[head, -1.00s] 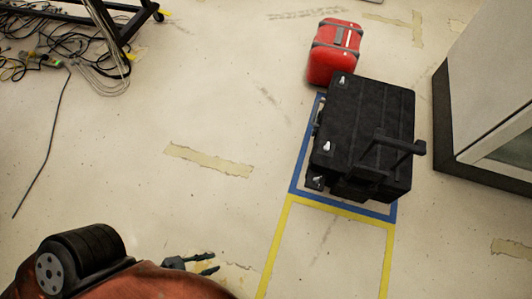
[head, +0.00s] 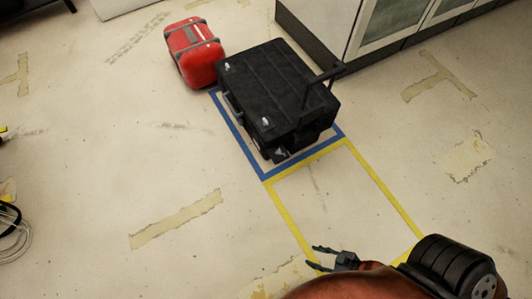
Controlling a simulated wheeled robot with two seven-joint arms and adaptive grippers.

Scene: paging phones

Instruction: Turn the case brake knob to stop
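The black case (head: 272,85) stands inside a blue tape outline (head: 241,142) on the floor, at the upper middle of the head view. Its pull handle (head: 322,76) sticks out on the right side, and pale latches (head: 266,121) show along its left edge. A small dark part (head: 280,156) sits low at its near corner; I cannot tell whether it is a wheel or the brake knob. My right gripper (head: 315,257) is open and empty at the bottom, its fingers pointing left, apart from the case. My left gripper is out of view.
A red case (head: 194,52) stands just behind and left of the black one. A white cabinet with a dark base (head: 318,38) is at the upper right. Yellow tape (head: 383,188) marks floor in front of the case. Cables (head: 12,235) lie at the left edge. The floor between is clear.

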